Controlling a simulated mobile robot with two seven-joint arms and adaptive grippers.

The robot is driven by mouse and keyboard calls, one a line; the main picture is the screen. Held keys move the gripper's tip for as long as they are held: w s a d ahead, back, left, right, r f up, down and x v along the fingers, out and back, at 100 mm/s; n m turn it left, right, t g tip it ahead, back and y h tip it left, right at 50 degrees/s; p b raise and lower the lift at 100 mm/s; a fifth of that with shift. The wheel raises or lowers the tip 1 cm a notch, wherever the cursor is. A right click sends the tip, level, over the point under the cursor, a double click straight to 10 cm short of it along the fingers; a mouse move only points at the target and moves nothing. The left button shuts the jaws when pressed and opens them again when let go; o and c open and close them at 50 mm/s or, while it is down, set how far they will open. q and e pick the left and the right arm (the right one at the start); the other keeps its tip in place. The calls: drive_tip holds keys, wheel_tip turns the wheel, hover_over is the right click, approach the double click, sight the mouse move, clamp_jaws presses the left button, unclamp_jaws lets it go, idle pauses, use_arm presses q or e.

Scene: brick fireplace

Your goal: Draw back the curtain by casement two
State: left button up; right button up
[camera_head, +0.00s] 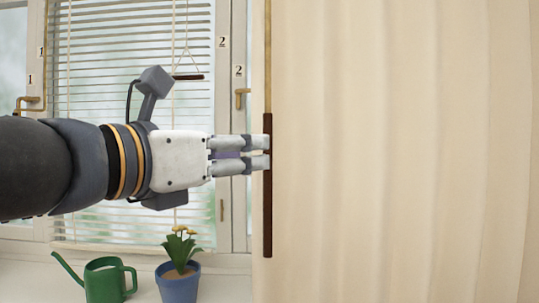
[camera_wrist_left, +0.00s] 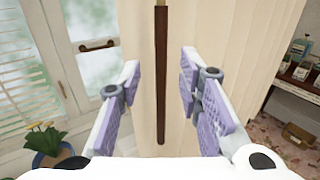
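A cream curtain (camera_head: 400,150) hangs in folds over the right half of the head view, beside the window frame marked 2 (camera_head: 223,42). A dark brown wand (camera_head: 267,215) hangs upright at the curtain's left edge from a tan rod or cord (camera_head: 268,60). My left gripper (camera_head: 262,151) is level with the wand's upper part. In the left wrist view the gripper (camera_wrist_left: 159,65) is open, with the wand (camera_wrist_left: 161,75) between its spread fingers and a gap on both sides. The curtain (camera_wrist_left: 220,35) is behind it. My right gripper is not in view.
A green watering can (camera_head: 104,281) and a blue pot with yellow flowers (camera_head: 178,285) stand on the sill below my left arm. A white blind (camera_head: 110,50) covers the window. A brass handle (camera_head: 241,98) is left of the wand. Shelves with bottles (camera_wrist_left: 298,62) are at right.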

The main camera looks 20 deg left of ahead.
sight(265, 152)
use_arm(q)
drive_tip(key=x, duration=0.6)
drive_tip(key=shift+w+d+f, duration=0.1)
drive_tip(key=shift+w, duration=0.15)
clamp_jaws()
